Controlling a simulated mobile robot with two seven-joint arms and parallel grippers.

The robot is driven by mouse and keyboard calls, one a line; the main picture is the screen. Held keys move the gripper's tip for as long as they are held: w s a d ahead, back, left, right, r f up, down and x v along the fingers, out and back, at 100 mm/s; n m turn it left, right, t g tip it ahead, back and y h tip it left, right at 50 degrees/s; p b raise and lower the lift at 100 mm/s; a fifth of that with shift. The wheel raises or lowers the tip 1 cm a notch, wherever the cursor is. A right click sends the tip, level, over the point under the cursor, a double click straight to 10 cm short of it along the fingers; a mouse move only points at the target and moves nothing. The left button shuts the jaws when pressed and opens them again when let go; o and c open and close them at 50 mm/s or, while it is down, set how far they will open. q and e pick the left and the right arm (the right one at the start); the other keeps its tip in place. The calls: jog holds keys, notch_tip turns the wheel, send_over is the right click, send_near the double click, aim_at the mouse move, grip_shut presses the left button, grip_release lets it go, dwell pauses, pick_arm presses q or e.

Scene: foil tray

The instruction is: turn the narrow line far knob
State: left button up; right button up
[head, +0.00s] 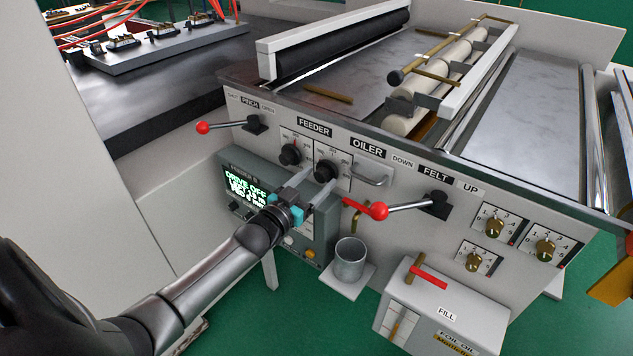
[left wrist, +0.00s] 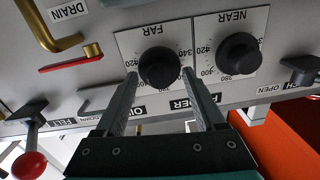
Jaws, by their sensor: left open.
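The far knob (left wrist: 160,67) is round and black, on a white dial plate marked FAR in the left wrist view. In the head view the far knob (head: 326,171) is the right one of two black knobs under the FEEDER label. My left gripper (head: 325,180) is open in front of it. In the left wrist view the fingertips of the left gripper (left wrist: 160,76) stand on either side of the knob. I cannot tell whether they touch it. The pointer line is too dark to make out. My right gripper is not in view.
The near knob (left wrist: 239,53) sits close beside the far one. A metal handle (head: 370,174) and a red-knobbed lever (head: 380,210) are close on the right. A metal cup (head: 350,258) stands below. A display (head: 243,185) reading DRIVE OFF is at lower left.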

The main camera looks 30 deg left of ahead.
pick_arm(q)
jog(key=shift+w, duration=0.1)
grip_shut()
dwell(0.7)
